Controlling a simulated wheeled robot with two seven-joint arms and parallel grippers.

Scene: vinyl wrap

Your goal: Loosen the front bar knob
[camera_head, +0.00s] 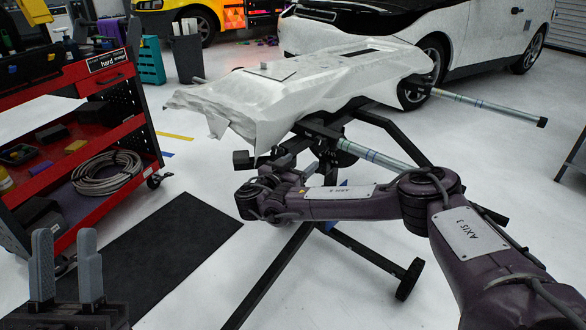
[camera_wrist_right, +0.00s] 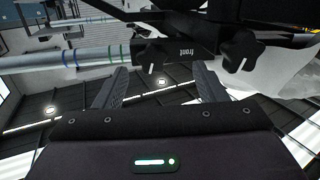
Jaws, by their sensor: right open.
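In the right wrist view, a black block with an upside-down "front" label (camera_wrist_right: 183,52) carries two dark lobed knobs. One knob (camera_wrist_right: 148,56) is on the left by the silver bar (camera_wrist_right: 90,56); a larger knob (camera_wrist_right: 241,50) is on the right. Each has a white mark. My right gripper (camera_wrist_right: 160,84) is open, its fingers below the block, with the left knob roughly between them; I cannot tell if they touch anything. In the head view my right wrist (camera_head: 265,195) is at the stand's front, its fingers hard to make out. My left gripper (camera_head: 67,262) is open and empty.
A white-wrapped panel (camera_head: 300,85) lies on the black stand (camera_head: 400,145). Its legs and a wheel (camera_head: 409,279) spread over the floor. A red tool cart (camera_head: 110,75) stands at the left, a dark mat (camera_head: 165,250) before it. A white car (camera_head: 460,45) is behind.

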